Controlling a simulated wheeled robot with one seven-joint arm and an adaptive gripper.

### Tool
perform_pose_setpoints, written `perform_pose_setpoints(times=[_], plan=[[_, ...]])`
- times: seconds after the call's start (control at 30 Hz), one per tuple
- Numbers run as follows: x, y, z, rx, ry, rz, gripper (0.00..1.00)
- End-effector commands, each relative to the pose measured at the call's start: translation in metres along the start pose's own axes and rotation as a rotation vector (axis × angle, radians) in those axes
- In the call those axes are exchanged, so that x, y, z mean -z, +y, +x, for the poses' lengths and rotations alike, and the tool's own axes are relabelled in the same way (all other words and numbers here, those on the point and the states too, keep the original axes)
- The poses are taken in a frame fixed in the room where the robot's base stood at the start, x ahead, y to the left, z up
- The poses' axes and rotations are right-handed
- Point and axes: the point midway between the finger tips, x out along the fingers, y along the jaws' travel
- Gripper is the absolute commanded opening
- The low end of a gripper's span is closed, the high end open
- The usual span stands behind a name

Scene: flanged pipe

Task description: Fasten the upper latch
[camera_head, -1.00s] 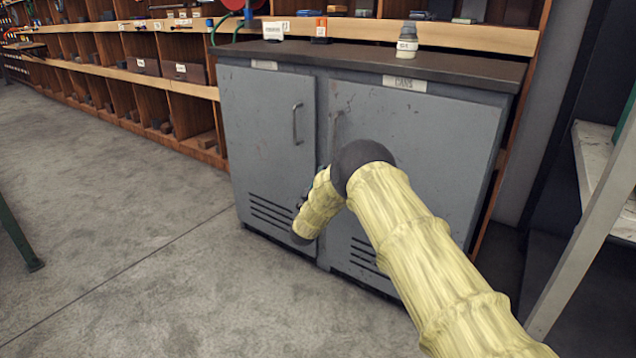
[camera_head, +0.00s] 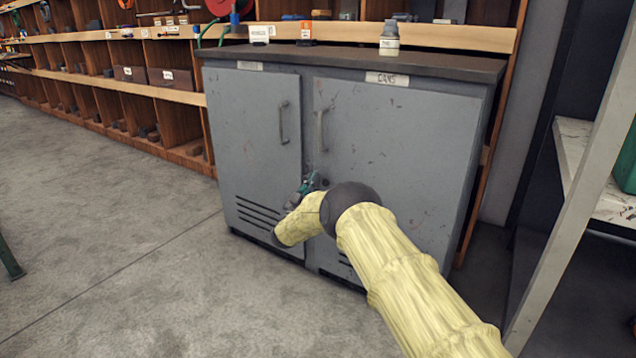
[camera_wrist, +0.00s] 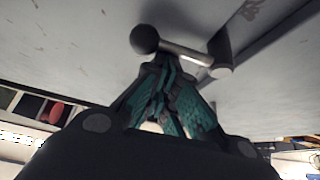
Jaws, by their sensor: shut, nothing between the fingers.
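In the wrist view, a latch shows as a short metal bar (camera_wrist: 186,54) with a black ball knob (camera_wrist: 145,39) at one end and a dark mount near the other. It is on the grey cabinet face. My gripper (camera_wrist: 166,62) has teal fingers that are shut and empty. Their tips are right beside the bar near the knob; I cannot tell whether they touch it. In the head view my gripper (camera_head: 311,179) is low in front of the seam between the cabinet doors, below the handles. The latch is not clear there.
The grey cabinet (camera_head: 400,150) has a left handle (camera_head: 283,123) and a right handle (camera_head: 321,131). A bottle (camera_head: 390,39) stands on its top. Wooden shelves (camera_head: 150,95) run behind at left. A slanted metal post (camera_head: 570,190) stands at right.

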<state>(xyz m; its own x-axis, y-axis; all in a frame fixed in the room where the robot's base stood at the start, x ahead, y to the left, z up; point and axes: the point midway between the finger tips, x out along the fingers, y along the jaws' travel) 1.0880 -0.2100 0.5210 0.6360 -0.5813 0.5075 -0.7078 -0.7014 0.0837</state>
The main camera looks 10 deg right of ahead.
Motion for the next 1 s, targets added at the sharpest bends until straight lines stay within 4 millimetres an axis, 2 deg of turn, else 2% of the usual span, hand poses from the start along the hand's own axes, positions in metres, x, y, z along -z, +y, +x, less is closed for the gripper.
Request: perform_pose_setpoints(times=[0.47,0.67,0.83,0.87,0.9,1.0], plan=[[-0.001,0.001,0.001,-0.001,-0.002,-0.003,0.0],[0.017,0.0,0.007,0.0,-0.001,-0.002,0.0],[0.043,-0.002,0.015,0.002,0.001,0.001,0.0],[0.045,-0.002,0.014,0.003,0.0,0.0,0.0],[0.041,-0.003,0.001,0.006,-0.002,-0.002,0.0],[0.04,-0.003,-0.018,0.005,-0.002,-0.001,0.0]])
